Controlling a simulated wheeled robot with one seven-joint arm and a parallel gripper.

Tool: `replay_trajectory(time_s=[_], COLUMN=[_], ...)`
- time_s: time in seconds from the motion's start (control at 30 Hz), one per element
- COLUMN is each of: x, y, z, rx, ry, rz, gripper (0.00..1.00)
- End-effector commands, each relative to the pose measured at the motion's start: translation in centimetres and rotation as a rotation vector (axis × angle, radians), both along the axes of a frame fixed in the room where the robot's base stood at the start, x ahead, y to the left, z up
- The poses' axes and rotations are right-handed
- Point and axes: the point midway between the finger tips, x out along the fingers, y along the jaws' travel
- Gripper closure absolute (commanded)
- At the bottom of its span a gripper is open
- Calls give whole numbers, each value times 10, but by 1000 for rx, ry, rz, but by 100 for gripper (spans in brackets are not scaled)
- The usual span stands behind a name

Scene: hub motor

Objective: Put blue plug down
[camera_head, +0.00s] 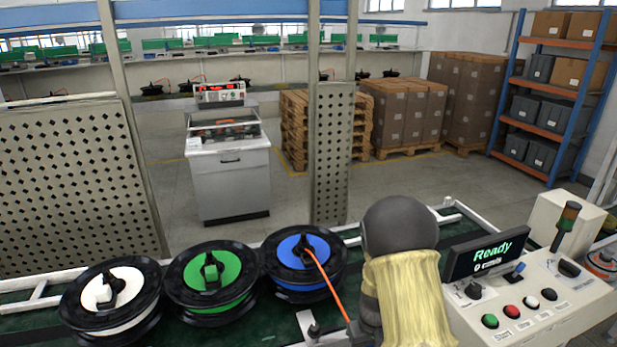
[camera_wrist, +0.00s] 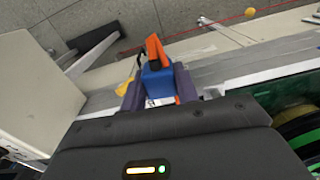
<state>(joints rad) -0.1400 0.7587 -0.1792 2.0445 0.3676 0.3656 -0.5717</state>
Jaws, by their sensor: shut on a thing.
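In the wrist view, the blue plug (camera_wrist: 158,85) sits between the two dark fingers of my gripper (camera_wrist: 158,88), which is shut on it. An orange part (camera_wrist: 155,48) rises from the plug's far end. In the head view, my arm hides the gripper and the plug. The blue spool (camera_head: 303,247) lies on the green conveyor at the right end of a row of spools. An orange cable (camera_head: 326,285) runs from its middle down to my arm, where it goes out of sight.
A green spool (camera_head: 211,277) and a white spool (camera_head: 111,298) lie left of the blue one. Right of my arm stands a control console (camera_head: 545,310) with buttons and a screen (camera_head: 487,253) reading "Ready". Metal mesh panels (camera_head: 75,190) stand behind the conveyor.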

Motion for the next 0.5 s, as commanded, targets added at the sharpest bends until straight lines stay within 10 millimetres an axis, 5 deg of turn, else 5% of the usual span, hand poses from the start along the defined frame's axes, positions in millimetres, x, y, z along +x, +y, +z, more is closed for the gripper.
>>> replay_trajectory(time_s=[0.5], x=[-5], y=[-2], z=[-81], rx=[-5], ry=[10], rz=[-220], gripper=[92])
